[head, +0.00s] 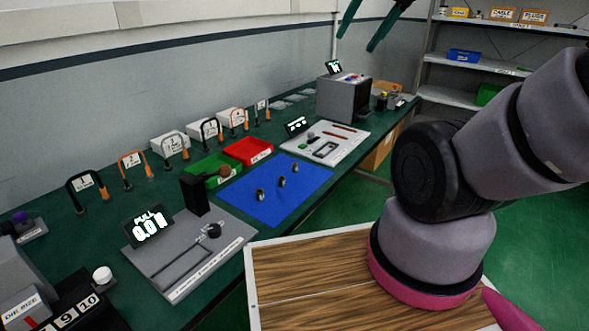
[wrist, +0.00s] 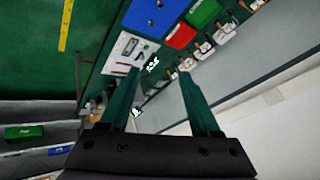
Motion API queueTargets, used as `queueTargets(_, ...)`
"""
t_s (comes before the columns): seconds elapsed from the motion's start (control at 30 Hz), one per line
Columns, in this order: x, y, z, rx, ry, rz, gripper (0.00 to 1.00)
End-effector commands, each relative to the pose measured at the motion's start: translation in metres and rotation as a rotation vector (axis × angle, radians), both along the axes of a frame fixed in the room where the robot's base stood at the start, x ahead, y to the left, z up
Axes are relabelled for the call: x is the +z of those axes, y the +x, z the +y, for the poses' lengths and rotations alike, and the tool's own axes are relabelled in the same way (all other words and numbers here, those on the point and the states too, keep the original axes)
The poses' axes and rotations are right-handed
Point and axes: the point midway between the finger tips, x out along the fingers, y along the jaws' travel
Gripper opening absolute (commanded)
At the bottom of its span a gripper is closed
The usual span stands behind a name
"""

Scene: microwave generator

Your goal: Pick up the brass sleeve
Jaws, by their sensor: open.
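Three small metallic ring-like pieces lie on the blue mat (head: 262,213) in the head view: a near one (head: 260,195), a middle one (head: 282,181) and a far one (head: 295,168). They are too small to tell which is the brass sleeve. The wrist view shows part of the blue mat (wrist: 140,13) at the top, with small dark specks on it. My gripper (head: 356,43) has dark green fingers and hangs high, well away from the mat. In the wrist view my gripper (wrist: 160,73) is open, with nothing between its fingers.
A green bin (head: 205,180) and a red bin (head: 248,150) stand behind the mat. A pull tester (head: 190,248) is nearer, a white panel (head: 325,143) beyond. Several labelled cable loops line the wall. A grey box machine (head: 343,98) stands at the far end. Shelves (head: 470,62) are at the back.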

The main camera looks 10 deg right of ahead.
Motion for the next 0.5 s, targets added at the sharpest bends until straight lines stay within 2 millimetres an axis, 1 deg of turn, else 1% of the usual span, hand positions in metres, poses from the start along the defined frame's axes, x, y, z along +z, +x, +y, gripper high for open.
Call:
queueTargets(0.07, -0.002, 0.001, 0.001, -0.002, 0.007, 0.011, 0.6)
queueTargets(0.17, -0.012, 0.008, 0.005, -0.01, 0.044, 0.064, 0.6)
queueTargets(0.27, -0.03, 0.02, 0.014, -0.028, 0.123, 0.166, 0.6)
queueTargets(0.5, -0.083, 0.058, 0.041, -0.116, 0.4, 0.446, 0.6)
